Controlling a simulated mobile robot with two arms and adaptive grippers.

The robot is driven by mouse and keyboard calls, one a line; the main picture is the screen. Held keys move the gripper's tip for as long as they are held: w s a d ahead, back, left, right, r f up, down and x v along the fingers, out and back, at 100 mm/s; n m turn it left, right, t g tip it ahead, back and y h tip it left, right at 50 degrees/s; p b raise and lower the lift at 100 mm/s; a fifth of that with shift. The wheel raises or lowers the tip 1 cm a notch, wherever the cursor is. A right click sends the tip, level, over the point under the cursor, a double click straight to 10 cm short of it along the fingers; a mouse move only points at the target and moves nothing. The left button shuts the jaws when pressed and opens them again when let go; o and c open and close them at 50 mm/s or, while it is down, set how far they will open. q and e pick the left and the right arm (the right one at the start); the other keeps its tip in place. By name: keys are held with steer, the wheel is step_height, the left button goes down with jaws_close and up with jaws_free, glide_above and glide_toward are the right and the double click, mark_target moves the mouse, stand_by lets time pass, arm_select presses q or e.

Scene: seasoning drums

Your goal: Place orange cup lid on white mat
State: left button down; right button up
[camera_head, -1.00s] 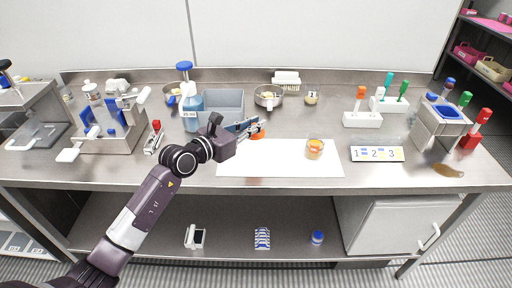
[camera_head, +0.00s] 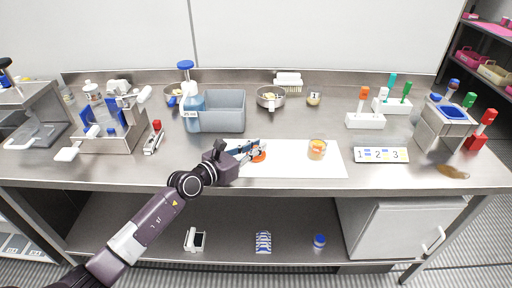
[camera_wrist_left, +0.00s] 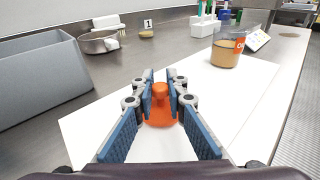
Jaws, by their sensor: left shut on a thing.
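The orange cup lid (camera_wrist_left: 160,108) is between the blue-padded fingers of my left gripper (camera_wrist_left: 163,92), which is shut on its knob. In the head view the lid (camera_head: 259,156) shows at the tips of my left gripper (camera_head: 254,150), over the left part of the white mat (camera_head: 290,168). I cannot tell for sure whether the lid touches the mat. A clear cup (camera_head: 317,149) with orange-brown contents stands on the right part of the mat, apart from the lid. My right gripper is not in view.
A grey bin (camera_head: 222,112) stands behind my left gripper, with a blue pump bottle (camera_head: 195,112) beside it. A metal pan (camera_head: 270,98) is farther back. A numbered strip (camera_head: 381,155) lies right of the mat. The middle of the mat is clear.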

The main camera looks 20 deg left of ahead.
arm_select(q)
steer(key=c, duration=1.9)
jaws_free()
steer(key=shift+c, duration=0.2)
steer(key=shift+r, duration=0.15)
steer(key=shift+s+a, duration=0.15)
steer(key=shift+s, duration=0.15)
steer(key=v, duration=1.1)
steer(key=shift+s+r, duration=0.1)
steer(key=shift+s, duration=0.05)
